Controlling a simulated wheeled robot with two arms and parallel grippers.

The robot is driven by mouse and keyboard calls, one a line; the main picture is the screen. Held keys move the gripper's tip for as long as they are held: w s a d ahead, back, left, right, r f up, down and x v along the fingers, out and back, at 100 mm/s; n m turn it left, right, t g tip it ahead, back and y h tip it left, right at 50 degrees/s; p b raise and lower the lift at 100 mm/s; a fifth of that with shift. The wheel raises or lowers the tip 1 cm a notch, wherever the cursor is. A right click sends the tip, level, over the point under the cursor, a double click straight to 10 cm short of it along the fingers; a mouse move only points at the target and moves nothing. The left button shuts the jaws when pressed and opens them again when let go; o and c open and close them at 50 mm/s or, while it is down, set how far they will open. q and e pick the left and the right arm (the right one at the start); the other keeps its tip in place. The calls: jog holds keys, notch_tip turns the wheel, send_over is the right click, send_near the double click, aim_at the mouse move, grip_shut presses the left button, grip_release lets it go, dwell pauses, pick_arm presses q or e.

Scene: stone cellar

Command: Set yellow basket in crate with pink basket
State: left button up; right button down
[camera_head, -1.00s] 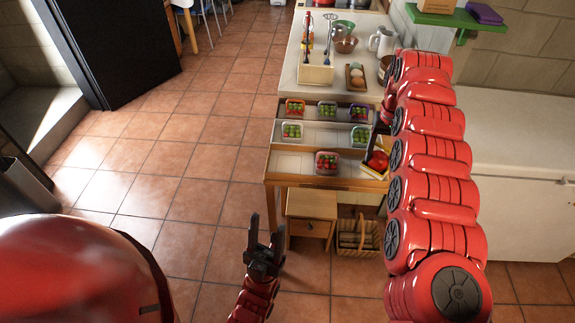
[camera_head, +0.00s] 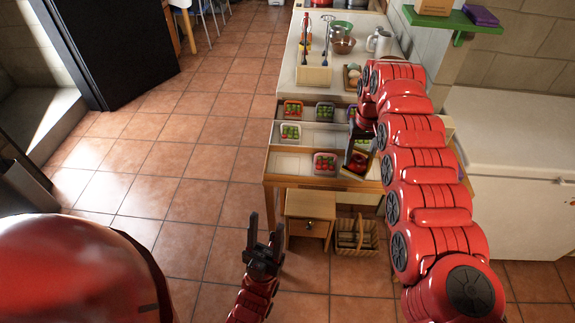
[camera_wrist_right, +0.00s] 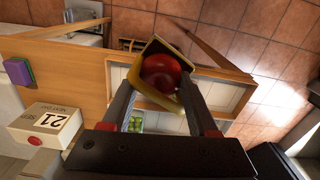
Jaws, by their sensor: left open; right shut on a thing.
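The yellow basket (camera_head: 347,172) holds something round and red and is in my right gripper (camera_head: 362,148), at the right part of the front crate (camera_head: 290,163). In the right wrist view the yellow basket (camera_wrist_right: 150,101) sits tilted between the fingers (camera_wrist_right: 162,88). I cannot tell if it touches the crate floor. The pink basket (camera_head: 325,164), with red and green pieces, stands in the same front crate, just left of the yellow one. The crate's left part is bare. My left gripper (camera_head: 266,231) is open and empty, low in front of the table.
The crates behind hold an orange basket (camera_head: 292,109), a purple basket (camera_head: 325,111) and a white basket (camera_head: 290,133) with green pieces. A utensil box (camera_head: 313,76) stands farther back. A small cabinet (camera_head: 310,220) and wicker basket (camera_head: 357,237) are below.

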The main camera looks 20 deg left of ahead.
jog(key=shift+s+a+f, duration=0.1)
jog(key=shift+a, duration=0.25)
jog(key=shift+s+a+f+n, duration=0.1)
jog(key=shift+s+a+n, duration=0.1)
jog(key=shift+a+n, duration=0.1)
jog(key=shift+a+f, duration=0.15)
jog(key=shift+a, duration=0.25)
